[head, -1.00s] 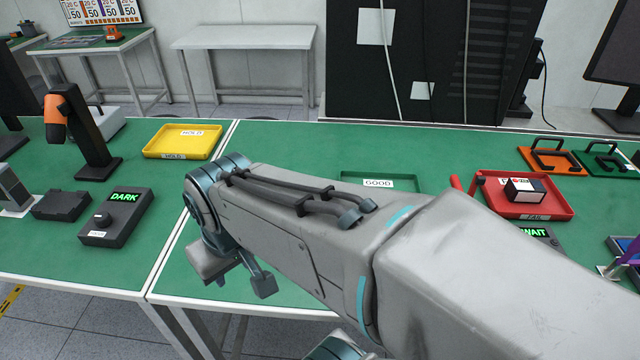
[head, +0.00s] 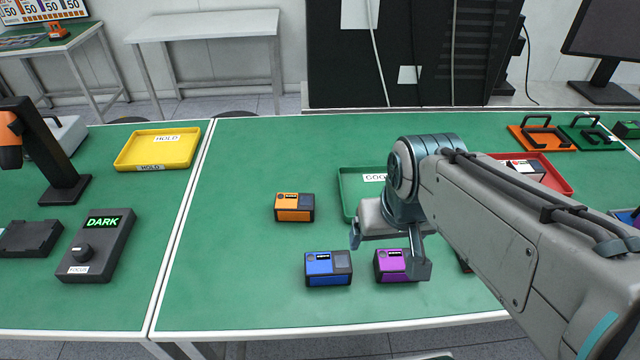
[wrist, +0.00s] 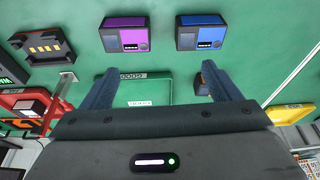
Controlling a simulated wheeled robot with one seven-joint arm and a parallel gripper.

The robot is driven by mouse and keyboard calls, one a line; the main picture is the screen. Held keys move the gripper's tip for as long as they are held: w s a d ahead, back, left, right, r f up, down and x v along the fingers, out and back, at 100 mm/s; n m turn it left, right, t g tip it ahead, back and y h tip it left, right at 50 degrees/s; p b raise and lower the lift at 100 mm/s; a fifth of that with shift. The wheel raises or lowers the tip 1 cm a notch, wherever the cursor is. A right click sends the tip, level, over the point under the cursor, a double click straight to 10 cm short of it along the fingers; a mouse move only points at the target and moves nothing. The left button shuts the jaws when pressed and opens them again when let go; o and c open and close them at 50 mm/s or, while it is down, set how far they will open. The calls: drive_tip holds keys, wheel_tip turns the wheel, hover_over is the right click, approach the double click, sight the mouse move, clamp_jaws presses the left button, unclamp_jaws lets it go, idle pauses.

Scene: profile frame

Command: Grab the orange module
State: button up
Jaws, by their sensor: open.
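The blue module (head: 327,268) and the purple module (head: 392,265) stand nearer the front edge. My gripper (head: 387,250) is open and empty, to the right of the orange module, and partly covers the purple one. In the wrist view, the jaws (wrist: 158,70) are spread with the GOOD tray between and beyond them. There, only a sliver of the orange module (wrist: 203,86) shows behind the right finger.
A yellow HOLD tray (head: 156,148) lies on the left table and a red tray (head: 552,176) at the right. A dark dock with orange contacts (wrist: 42,47) shows in the wrist view. The table left of the orange module is clear.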

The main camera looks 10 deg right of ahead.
drive_tip(key=shift+o, duration=1.2)
drive_tip(key=w+a+f+b, duration=0.2)
drive_tip(key=w+a, duration=0.3)
drive_tip(key=w, duration=0.6)
drive_tip(key=shift+w+a+m+b, duration=0.2)
drive_tip(key=shift+w+m+b, duration=0.1)
drive_tip(key=shift+b, duration=0.45)
drive_tip(key=t+b, duration=0.1)
drive_tip(key=b, duration=0.1)
approach(294, 202)
drive_tip(key=shift+m+h, duration=0.3)
drive_tip(key=shift+m, duration=0.1)
drive_tip(key=x, duration=0.5)
drive_tip(key=shift+w+a, duration=0.25)
drive_tip(key=shift+a, duration=0.1)
drive_tip(key=shift+s+p+x, duration=0.2)
drive_tip(key=shift+p+x, duration=0.1)
drive_tip(key=shift+x, duration=2.8)
drive_tip(key=shift+d, duration=0.1)
drive_tip(key=c, duration=0.8)
